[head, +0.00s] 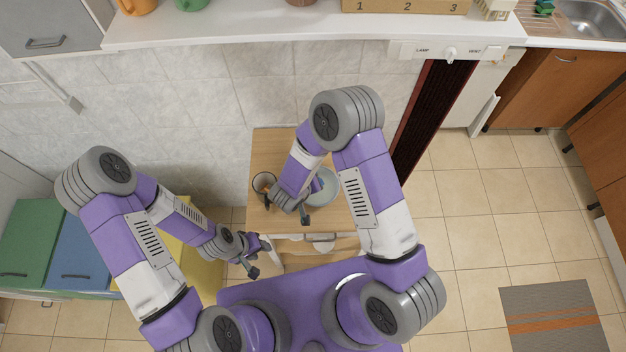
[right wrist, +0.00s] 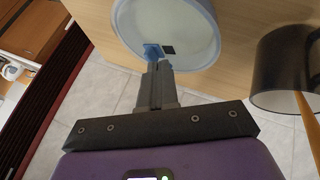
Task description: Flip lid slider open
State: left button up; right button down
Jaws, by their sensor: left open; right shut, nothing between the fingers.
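A round pale blue-white container or lid (head: 328,188) sits on the small wooden table. In the right wrist view the round piece (right wrist: 195,25) has a light blue rim, with a small blue slider tab (right wrist: 152,51) and a black square beside it. My right gripper (right wrist: 155,72) is shut and empty. Its fingertips are right at the slider tab; I cannot tell whether they touch it. In the head view my right gripper (head: 303,213) is beside the container and partly covers it. My left gripper (head: 262,258) is open and empty, low beside the table's left front corner.
A dark mug (head: 264,183) with an orange stick stands left of the container; it also shows in the right wrist view (right wrist: 275,75). The wooden table (head: 270,143) is small. A white shelf (head: 240,30) runs along the wall behind.

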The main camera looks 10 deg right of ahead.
pick_arm(q)
jog(key=r+p, duration=0.1)
jog(key=s+r+p, duration=0.1)
jog(key=r, duration=0.1)
jog(key=shift+s+a+r, duration=0.1)
jog(key=shift+a, duration=0.1)
pick_arm(e)
jog(key=v, duration=0.7)
jog(key=shift+s+a+r, duration=0.15)
jog(key=shift+a+r, duration=0.15)
